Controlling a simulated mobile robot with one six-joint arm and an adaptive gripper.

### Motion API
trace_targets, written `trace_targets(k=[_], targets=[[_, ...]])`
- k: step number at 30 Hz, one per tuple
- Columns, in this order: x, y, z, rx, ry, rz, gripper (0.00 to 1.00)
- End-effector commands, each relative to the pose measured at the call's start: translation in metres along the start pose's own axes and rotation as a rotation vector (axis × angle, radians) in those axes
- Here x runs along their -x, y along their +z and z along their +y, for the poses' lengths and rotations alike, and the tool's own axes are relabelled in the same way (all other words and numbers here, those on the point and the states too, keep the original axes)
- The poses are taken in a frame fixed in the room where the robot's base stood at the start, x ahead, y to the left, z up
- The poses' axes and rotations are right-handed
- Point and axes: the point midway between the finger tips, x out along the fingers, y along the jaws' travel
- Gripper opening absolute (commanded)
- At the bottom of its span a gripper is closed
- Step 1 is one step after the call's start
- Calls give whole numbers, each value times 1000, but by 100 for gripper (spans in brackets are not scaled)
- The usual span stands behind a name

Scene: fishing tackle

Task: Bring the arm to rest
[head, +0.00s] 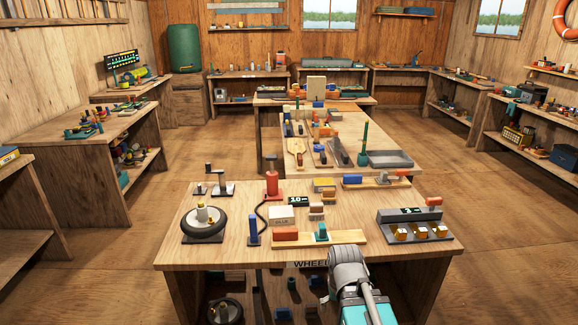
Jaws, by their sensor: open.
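Part of my own arm (349,265), a grey rounded joint with a teal section below it, shows at the bottom edge right of centre. It stands in front of the near edge of the closest workbench (210,254). I cannot make out my gripper or its fingertips in the head view. Nothing is seen held by the visible part of the arm.
The near bench carries a wheel (204,224), a red pump-like item (271,178), a white box (281,216), an orange block (285,234) and a grey rack (411,230). More benches stand behind and along both walls. Floor is open on both sides (500,215).

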Motion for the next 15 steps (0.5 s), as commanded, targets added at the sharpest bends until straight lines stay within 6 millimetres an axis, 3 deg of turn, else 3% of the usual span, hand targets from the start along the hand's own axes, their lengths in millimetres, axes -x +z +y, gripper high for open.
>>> trace_targets(k=[1,9,15], targets=[[14,0,0,0,0,0,98],[62,0,0,1,1,0,98],[88,0,0,1,1,0,98]])
